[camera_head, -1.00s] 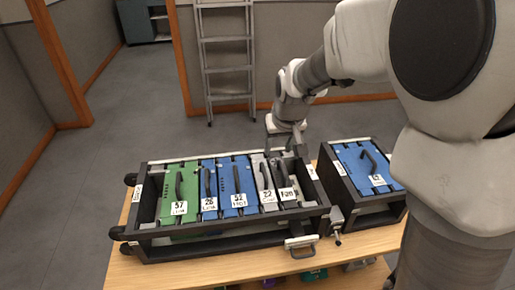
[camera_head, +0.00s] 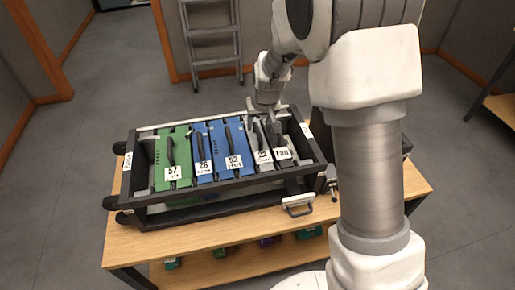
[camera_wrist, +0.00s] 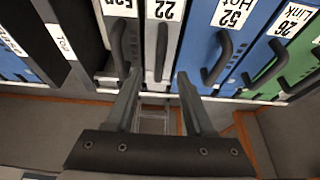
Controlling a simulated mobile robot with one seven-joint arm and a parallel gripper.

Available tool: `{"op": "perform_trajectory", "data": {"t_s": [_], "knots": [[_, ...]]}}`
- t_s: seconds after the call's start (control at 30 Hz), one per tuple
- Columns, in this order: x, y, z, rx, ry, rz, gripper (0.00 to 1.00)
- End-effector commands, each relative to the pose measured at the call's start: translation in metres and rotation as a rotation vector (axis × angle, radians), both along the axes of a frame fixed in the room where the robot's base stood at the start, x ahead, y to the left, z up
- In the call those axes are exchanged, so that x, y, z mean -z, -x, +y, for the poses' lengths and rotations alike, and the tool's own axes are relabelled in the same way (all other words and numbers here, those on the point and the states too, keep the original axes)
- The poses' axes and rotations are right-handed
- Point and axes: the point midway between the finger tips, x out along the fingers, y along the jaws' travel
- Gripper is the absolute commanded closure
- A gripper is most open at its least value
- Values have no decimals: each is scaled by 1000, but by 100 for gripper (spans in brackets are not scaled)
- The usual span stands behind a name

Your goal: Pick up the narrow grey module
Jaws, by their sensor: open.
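The narrow grey module (camera_head: 262,145), labelled 22, stands in the black rack (camera_head: 200,202) between the blue module 52 and the grey Fan module. In the wrist view the grey module 22 (camera_wrist: 152,68) shows at top centre with a dark handle (camera_wrist: 161,48). My gripper (camera_wrist: 157,88) is open and empty, its two fingers pointing towards this module, one either side of the line of its handle. In the head view my gripper (camera_head: 266,108) is at the rack's far edge, above the grey modules; my arm hides part of it. Contact cannot be told.
The green module 57 (camera_head: 169,152), blue modules 26 (camera_head: 201,150) and 52 (camera_head: 228,135), and Fan module (camera_head: 281,154) share the rack, all with raised handles. The rack stands on a wooden table (camera_head: 395,175). A second case is mostly hidden behind my arm.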

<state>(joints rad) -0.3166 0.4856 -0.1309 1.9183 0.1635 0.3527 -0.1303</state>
Motion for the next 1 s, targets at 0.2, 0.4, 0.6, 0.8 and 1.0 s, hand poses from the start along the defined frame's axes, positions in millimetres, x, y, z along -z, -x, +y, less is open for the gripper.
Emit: {"op": "perform_trajectory", "data": {"t_s": [0.2, 0.4, 0.6, 0.8, 1.0], "knots": [[14, -5, 1, 1, 0, 0, 47], [42, -17, 2, 1, 1, 1, 47], [55, -23, 4, 1, 0, 0, 47], [55, -23, 4, 1, -1, -1, 47], [55, -23, 4, 1, -1, -1, 81]]}}
